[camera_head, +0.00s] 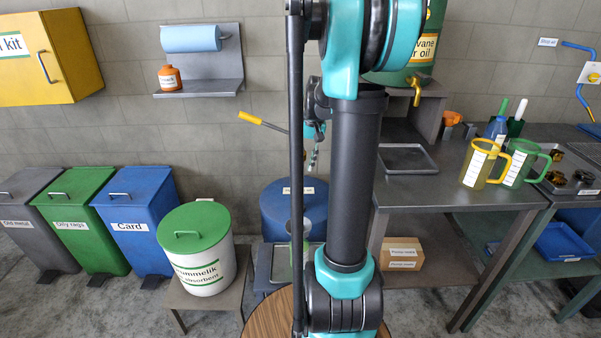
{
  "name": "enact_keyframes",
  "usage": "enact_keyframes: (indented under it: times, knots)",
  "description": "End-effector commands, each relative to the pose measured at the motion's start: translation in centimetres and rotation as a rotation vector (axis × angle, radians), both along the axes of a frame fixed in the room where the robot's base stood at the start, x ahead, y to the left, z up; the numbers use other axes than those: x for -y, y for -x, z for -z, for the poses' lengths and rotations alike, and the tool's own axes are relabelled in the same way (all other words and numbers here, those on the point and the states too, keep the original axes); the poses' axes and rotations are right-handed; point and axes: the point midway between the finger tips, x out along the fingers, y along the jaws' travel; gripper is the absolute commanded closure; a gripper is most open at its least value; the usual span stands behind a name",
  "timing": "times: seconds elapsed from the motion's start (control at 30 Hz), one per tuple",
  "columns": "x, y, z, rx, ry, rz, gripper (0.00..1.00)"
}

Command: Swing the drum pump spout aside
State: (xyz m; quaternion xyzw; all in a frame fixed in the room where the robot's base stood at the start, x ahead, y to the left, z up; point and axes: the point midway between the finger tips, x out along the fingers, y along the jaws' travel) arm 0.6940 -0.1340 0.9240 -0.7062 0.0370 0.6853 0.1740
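A blue drum (275,212) stands by the wall in the middle, partly hidden behind my arm. A lever with a yellow grip (250,118) sticks out to the left above it, its grey rod running behind my arm; it looks like part of the drum pump. The pump's body and spout are hidden or cannot be made out. A small teal and grey part (314,145) shows just left of my arm's dark link, above the drum; it seems to be my gripper end. Its fingers are too small and covered to tell whether they hold anything.
A white absorbent bin with green lid (195,238) stands on a low stand left of the drum. Blue (133,215), green and grey bins line the wall. A metal bench (440,192) with yellow (482,163) and green jugs is at right.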

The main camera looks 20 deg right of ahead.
Motion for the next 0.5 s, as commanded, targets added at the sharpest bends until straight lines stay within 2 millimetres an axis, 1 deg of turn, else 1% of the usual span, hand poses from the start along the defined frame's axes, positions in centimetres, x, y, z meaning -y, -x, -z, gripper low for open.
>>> enact_keyframes:
  times: [0.03, 0.1, 0.2, 0.33, 0.5]
  knots:
    - [-0.2, -0.1, 0.9, 0.000, 0.000, -0.001, 0.64]
    - [-0.4, -0.1, 1.9, 0.000, 0.000, -0.001, 0.64]
    - [-0.6, -0.2, 3.0, 0.000, 0.000, -0.002, 0.64]
    - [-0.8, -0.2, 3.8, 0.000, 0.000, -0.001, 0.64]
    - [-0.8, -0.2, 4.1, 0.000, 0.000, -0.001, 0.64]
